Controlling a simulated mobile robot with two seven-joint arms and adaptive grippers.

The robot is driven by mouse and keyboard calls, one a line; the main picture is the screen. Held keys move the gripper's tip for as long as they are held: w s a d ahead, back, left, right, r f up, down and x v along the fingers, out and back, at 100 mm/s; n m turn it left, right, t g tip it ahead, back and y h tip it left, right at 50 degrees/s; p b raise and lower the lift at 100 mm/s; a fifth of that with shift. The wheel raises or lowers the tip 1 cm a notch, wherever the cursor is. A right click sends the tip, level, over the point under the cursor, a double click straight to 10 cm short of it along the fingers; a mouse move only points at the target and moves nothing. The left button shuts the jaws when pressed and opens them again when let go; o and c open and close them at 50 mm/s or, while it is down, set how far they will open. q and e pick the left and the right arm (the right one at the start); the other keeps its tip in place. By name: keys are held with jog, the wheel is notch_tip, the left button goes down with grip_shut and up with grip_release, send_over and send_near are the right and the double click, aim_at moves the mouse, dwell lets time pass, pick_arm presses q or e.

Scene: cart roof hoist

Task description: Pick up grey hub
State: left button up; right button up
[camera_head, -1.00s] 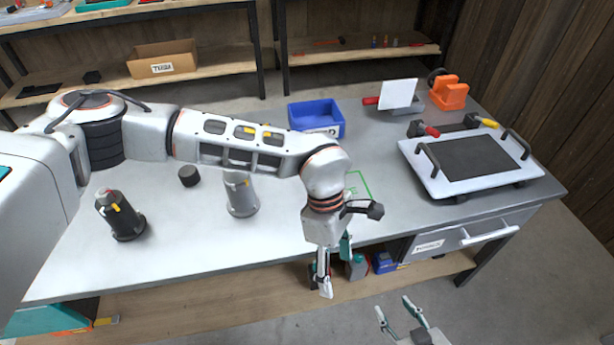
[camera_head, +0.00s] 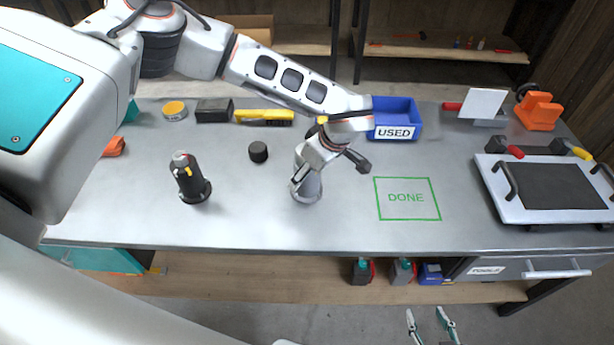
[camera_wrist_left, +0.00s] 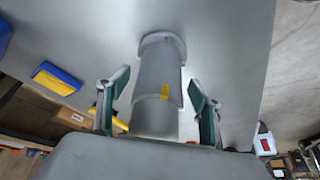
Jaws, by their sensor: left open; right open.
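The grey hub (camera_head: 308,188) stands upright on the table, partly hidden behind my left gripper (camera_head: 299,188). In the left wrist view the grey hub (camera_wrist_left: 158,75) is a pale grey stepped cylinder with a wide flange and a yellow mark. My left gripper (camera_wrist_left: 158,88) is open there, with one teal-padded finger on each side of the hub. I cannot tell whether a finger touches it. My right gripper (camera_head: 433,324) is open and empty, low in front of the table.
A dark hub (camera_head: 190,179) and a black cap (camera_head: 258,152) stand to the left. A green DONE outline (camera_head: 407,199) to the right is empty. The blue USED bin (camera_head: 394,133) is behind it. A white tray with handles (camera_head: 489,195) is at far right.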

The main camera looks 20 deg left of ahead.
pick_arm(q)
jog(key=shift+x, duration=1.1)
jog(key=c, duration=1.7)
jog(key=shift+r, duration=0.2)
